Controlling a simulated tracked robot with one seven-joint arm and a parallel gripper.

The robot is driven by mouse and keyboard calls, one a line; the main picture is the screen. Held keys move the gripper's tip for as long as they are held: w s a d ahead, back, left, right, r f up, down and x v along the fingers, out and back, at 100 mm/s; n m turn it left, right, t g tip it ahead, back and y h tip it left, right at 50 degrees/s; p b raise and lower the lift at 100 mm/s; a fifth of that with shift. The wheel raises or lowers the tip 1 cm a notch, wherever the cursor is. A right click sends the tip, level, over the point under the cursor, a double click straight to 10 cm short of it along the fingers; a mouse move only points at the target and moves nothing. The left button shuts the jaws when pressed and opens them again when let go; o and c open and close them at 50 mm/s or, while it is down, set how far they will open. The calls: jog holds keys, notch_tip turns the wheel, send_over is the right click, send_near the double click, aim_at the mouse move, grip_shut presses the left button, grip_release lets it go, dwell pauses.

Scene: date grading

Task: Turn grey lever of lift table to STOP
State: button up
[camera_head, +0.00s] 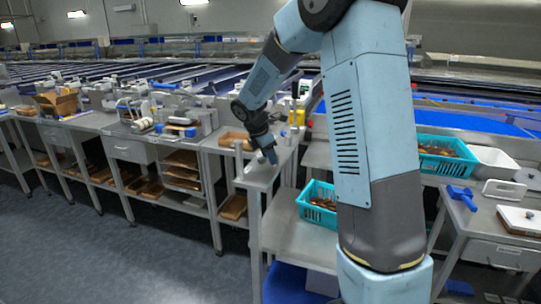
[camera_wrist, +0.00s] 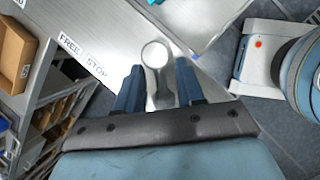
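The grey lever (camera_wrist: 155,56) shows in the wrist view as a pale round knob on a short stem. It sits at the edge of the lift table (camera_wrist: 118,30), to the right of the printed words FREE (camera_wrist: 69,44) and STOP (camera_wrist: 96,68). I cannot tell which word it is set to. My gripper (camera_wrist: 160,80) is open, with one dark blue finger on each side of the lever; gaps show, and I see no clear contact. In the head view my gripper (camera_head: 269,156) points down at the narrow grey table top (camera_head: 262,178). The lever is not distinguishable there.
A teal crate of dates (camera_head: 318,207) stands on a lower surface right of the table, partly behind my arm. A cardboard box (camera_wrist: 14,55) and shelves lie at the left of the wrist view. Open floor (camera_head: 120,265) is at the head view's lower left.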

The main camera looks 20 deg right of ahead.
jog(key=shift+c, duration=0.2)
grip_shut()
jog(key=shift+d, duration=0.2)
jog(key=shift+a, duration=0.1)
jog(key=shift+m, duration=0.3)
jog(key=shift+w+a+m+g, duration=0.15)
jog(key=shift+w+m+g, duration=0.2)
jog(key=shift+m, duration=0.75)
jog(key=shift+h, duration=0.3)
jog(key=shift+d, duration=0.2)
